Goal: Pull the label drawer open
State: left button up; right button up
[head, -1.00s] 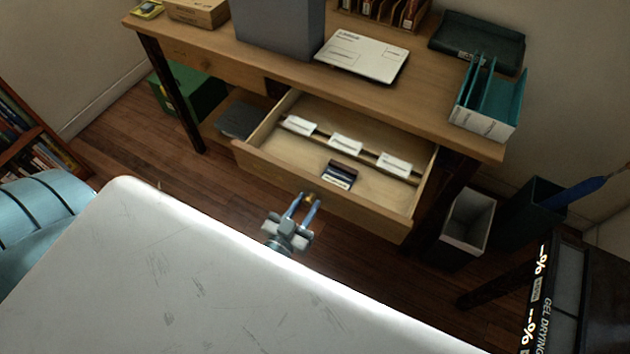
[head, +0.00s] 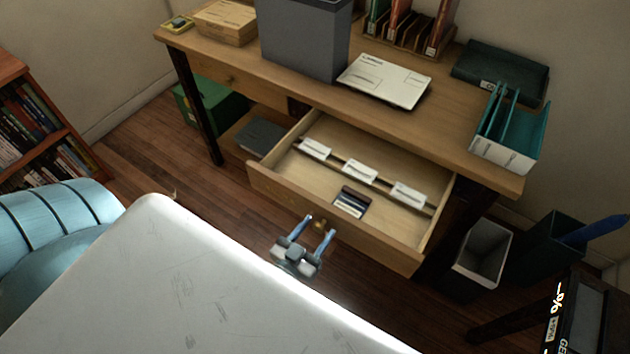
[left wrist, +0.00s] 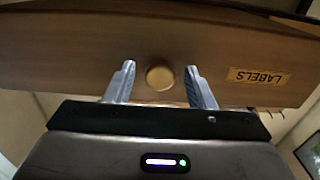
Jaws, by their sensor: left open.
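The label drawer (head: 375,231) stands pulled out from the right half of the wooden desk, with its inside showing. White label cards (head: 360,171) stand in a row inside, with a small dark item (head: 351,201) near the front. Its round brass knob (head: 319,223) is on the front face. My left gripper (head: 314,235) is open just in front of the knob. In the left wrist view the knob (left wrist: 159,77) lies between the two spread fingers, with a gap on each side. A "LABELS" plate (left wrist: 259,77) shows right of it. My right gripper is not in view.
A grey bin (head: 483,254) stands at the right. A bookcase (head: 40,125) is at the left. Wooden floor is clear before the desk.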

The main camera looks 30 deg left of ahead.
pick_arm(q)
jog(key=shift+s, duration=0.2)
jog(key=s+b, duration=0.1)
jog(key=s, duration=0.9)
jog(key=shift+s+a+b, duration=0.2)
jog(key=shift+b, duration=0.2)
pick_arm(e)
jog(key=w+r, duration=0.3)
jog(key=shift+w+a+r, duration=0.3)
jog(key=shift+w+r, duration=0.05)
